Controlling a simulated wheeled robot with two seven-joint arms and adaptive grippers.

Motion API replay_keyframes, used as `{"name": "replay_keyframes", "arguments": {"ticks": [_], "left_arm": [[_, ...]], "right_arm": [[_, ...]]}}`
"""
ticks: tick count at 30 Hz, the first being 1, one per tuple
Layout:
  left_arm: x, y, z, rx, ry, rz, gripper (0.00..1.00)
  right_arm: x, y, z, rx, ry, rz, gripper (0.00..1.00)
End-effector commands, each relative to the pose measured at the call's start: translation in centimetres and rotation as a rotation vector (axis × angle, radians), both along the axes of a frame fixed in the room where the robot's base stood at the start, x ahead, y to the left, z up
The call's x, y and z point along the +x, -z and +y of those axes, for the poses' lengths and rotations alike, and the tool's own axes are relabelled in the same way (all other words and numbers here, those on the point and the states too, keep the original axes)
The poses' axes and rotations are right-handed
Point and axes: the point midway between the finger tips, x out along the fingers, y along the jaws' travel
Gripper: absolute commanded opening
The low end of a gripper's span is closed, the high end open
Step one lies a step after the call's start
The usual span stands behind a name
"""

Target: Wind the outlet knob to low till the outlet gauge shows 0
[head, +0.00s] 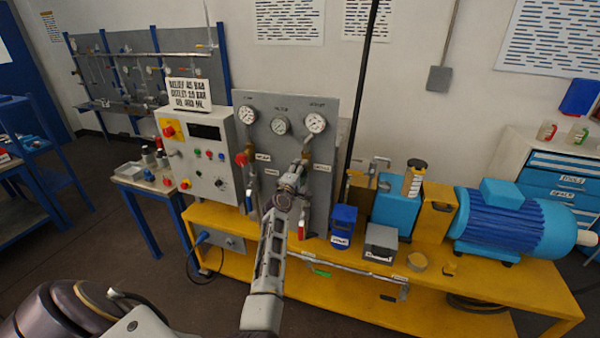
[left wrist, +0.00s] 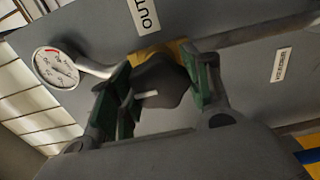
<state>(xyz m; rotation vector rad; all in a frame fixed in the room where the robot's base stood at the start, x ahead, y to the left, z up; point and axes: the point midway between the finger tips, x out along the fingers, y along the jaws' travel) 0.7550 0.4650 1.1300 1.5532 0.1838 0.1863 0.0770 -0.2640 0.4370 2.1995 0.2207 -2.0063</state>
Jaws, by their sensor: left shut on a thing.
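The outlet knob (left wrist: 160,82) is dark and faceted, with a pale pointer mark, in front of a brass-coloured body. My left gripper (left wrist: 163,88) is shut on it, one green-padded finger at each side. In the head view my left gripper (head: 296,180) reaches the grey panel (head: 283,160) below the right-hand gauge and covers the knob. The outlet gauge (head: 316,122) is the right one of three round white dials. A dial with a red band (left wrist: 56,68) shows left of the knob in the left wrist view; its needle reading is too small to tell. My right gripper is not in view.
A red knob (head: 242,159) sits on the panel's left side. A control box (head: 205,155) stands left of the panel. A thin black pole (head: 360,80) rises just right of it. The yellow bench (head: 450,300) carries blue boxes and a blue motor (head: 500,225).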

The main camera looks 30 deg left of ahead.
Motion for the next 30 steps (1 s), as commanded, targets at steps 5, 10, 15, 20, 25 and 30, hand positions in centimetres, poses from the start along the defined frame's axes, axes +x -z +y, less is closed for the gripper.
{"name": "replay_keyframes", "arguments": {"ticks": [5,10,15,20,25,30], "left_arm": [[-0.02,0.43,-0.13,-0.010,0.003,0.005,0.24],[-0.02,0.42,-0.14,-0.010,0.003,0.005,0.24],[-0.01,0.34,-0.12,-0.009,0.002,0.004,0.66],[0.00,0.20,-0.06,-0.008,0.001,0.001,0.71],[0.00,0.10,-0.03,-0.006,0.001,0.001,0.71],[0.02,-0.26,-0.03,-0.006,0.001,-0.001,0.71]], "right_arm": [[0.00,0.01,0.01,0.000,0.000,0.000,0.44],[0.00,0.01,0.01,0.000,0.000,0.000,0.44],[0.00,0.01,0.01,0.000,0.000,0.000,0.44],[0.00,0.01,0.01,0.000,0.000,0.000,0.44],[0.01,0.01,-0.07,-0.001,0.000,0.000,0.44],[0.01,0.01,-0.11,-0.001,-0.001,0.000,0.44]]}}
